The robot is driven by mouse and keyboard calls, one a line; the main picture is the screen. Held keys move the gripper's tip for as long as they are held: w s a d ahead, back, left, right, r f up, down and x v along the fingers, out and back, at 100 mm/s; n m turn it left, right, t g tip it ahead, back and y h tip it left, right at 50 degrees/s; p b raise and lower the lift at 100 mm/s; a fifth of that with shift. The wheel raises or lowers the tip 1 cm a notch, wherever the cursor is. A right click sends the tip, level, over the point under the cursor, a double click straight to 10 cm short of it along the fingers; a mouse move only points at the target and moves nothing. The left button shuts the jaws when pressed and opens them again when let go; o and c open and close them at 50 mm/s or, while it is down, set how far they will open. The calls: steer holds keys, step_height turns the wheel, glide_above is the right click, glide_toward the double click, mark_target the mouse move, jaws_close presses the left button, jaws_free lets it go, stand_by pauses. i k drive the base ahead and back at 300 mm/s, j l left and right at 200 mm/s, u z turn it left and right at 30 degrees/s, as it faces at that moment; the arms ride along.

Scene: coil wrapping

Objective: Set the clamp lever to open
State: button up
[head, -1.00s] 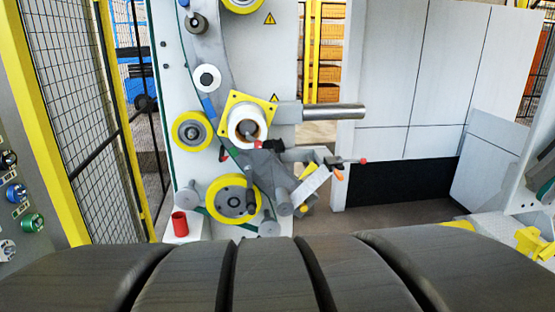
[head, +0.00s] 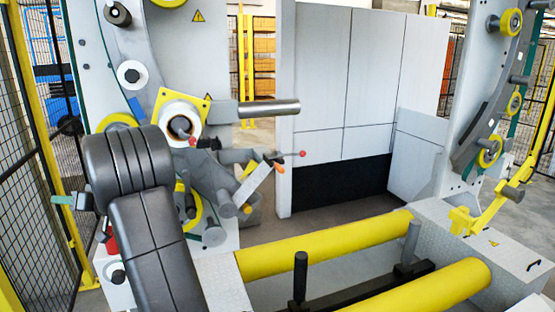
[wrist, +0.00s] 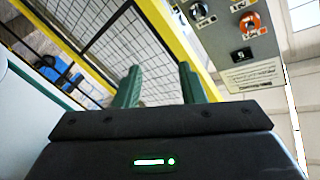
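A thin lever with a red ball tip (head: 303,153) sticks out to the right of the grey wrapping head, beside an orange-tipped part (head: 281,169). A second red-tipped part (head: 192,141) sits at the yellow square plate (head: 206,106) around the white roll. I cannot tell for sure which one is the clamp lever, or its setting. My gripper (head: 62,199) is at the left in the head view, well apart from both. In the wrist view my gripper (wrist: 158,82) has its two green fingers apart with nothing between them. No lever shows there.
Two yellow rollers (head: 325,246) lie across the front, with dark posts (head: 301,275) between them. A mesh fence (head: 40,110) stands close at the left. A control panel with knobs (wrist: 240,40) shows in the wrist view. A steel bar (head: 268,107) juts right from the machine.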

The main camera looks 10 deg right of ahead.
mark_target(272, 155)
steer(key=l+z, duration=0.1)
steer(key=z, duration=0.35)
steer(key=l+z, duration=0.1)
steer(key=z, duration=0.3)
steer(key=l+z, duration=0.15)
steer(key=z, duration=0.3)
steer(key=i+z, duration=0.2)
steer(key=z, duration=0.35)
